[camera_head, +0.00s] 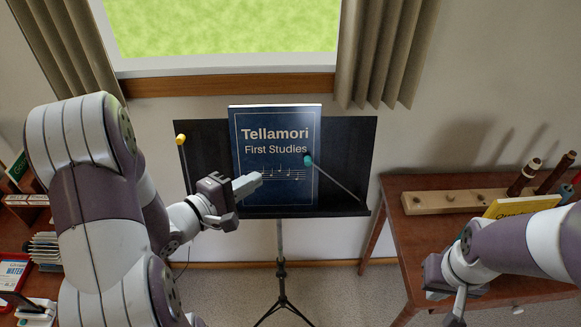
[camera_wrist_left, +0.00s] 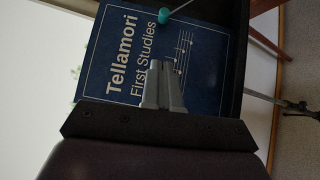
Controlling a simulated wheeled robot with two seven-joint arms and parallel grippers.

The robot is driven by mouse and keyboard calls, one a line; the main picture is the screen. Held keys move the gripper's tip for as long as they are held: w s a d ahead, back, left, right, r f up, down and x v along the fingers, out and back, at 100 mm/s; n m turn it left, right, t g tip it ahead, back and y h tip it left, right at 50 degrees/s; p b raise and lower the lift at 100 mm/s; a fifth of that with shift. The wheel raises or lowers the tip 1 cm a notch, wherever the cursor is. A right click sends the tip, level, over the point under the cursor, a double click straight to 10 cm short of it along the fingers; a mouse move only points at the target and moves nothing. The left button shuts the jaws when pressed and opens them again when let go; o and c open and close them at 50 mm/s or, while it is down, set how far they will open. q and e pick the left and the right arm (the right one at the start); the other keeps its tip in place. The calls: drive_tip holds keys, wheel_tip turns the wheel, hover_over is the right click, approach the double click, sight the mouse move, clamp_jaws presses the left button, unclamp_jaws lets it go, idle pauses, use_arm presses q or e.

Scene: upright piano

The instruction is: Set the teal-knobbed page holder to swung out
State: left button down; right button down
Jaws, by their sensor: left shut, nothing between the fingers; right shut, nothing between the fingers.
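The teal-knobbed page holder (camera_head: 335,180) is a thin grey rod on the right of the black music stand (camera_head: 350,145). It leans up and left from the stand's lower right, and its teal knob (camera_head: 308,160) lies over the right part of the blue book (camera_head: 275,125). The teal knob also shows at the top of the left wrist view (camera_wrist_left: 165,17). My left gripper (camera_head: 257,179) is shut and empty in front of the book, left of and slightly below the knob. My right gripper (camera_head: 457,316) is shut and empty at the lower right, away from the stand.
A yellow-knobbed holder (camera_head: 181,139) stands nearly upright at the stand's left edge. A wooden desk (camera_head: 405,240) at right bears a wooden block (camera_head: 430,201) with dark pieces and a yellow book (camera_head: 515,207). Shelved items are at left. Room right of the stand's top looks clear.

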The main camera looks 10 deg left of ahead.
sight(304, 161)
use_arm(q)
drive_tip(key=w+d, duration=0.2)
drive_tip(key=w+d+p, duration=0.1)
drive_tip(key=w+d, duration=0.1)
drive_tip(key=w+d+f, duration=0.1)
drive_tip(key=w+d, duration=0.1)
drive_tip(key=d, duration=0.1)
drive_tip(key=shift+w, duration=0.4)
drive_tip(key=shift+r+p, duration=0.1)
drive_tip(key=shift+p, duration=0.2)
